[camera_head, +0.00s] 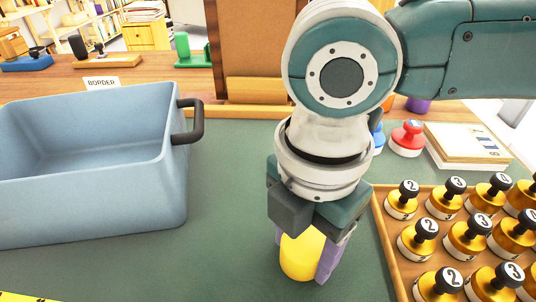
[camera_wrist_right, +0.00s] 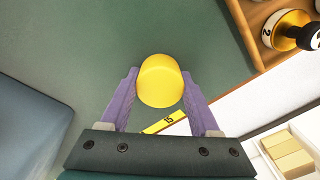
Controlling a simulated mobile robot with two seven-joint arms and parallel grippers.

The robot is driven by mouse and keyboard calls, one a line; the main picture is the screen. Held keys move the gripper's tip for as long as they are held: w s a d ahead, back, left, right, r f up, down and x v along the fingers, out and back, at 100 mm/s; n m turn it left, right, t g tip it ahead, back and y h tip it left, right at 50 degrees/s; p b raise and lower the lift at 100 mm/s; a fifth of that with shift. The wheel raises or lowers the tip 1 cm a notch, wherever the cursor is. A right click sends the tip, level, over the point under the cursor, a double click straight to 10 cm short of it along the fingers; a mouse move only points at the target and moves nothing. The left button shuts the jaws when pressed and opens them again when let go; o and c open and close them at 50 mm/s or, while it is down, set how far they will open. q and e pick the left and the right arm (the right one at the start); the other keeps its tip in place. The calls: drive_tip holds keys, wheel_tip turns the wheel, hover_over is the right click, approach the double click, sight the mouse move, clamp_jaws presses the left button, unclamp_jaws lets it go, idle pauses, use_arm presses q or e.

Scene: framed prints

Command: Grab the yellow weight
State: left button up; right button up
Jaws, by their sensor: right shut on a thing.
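The yellow weight (camera_head: 300,256) is a plain yellow cylinder in the head view, between the purple fingers of my right gripper (camera_head: 303,258). In the right wrist view the weight (camera_wrist_right: 161,80) sits between the two fingertips (camera_wrist_right: 158,88), and the gripper is shut on it. In the head view the weight is close over the green mat; I cannot tell whether it touches it. Part of the weight is hidden by the fingers. My left gripper is not in view.
A blue-grey bin (camera_head: 178,190) with a dark handle stands at the left. A wooden tray (camera_head: 384,222) with several numbered gold weights is at the right. Red (camera_head: 407,136) and blue stamp-like pieces stand behind my arm. The green mat (camera_head: 225,235) is clear between bin and gripper.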

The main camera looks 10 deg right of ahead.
clamp_jaws()
drive_tip(key=shift+r, duration=0.1)
idle(0.6)
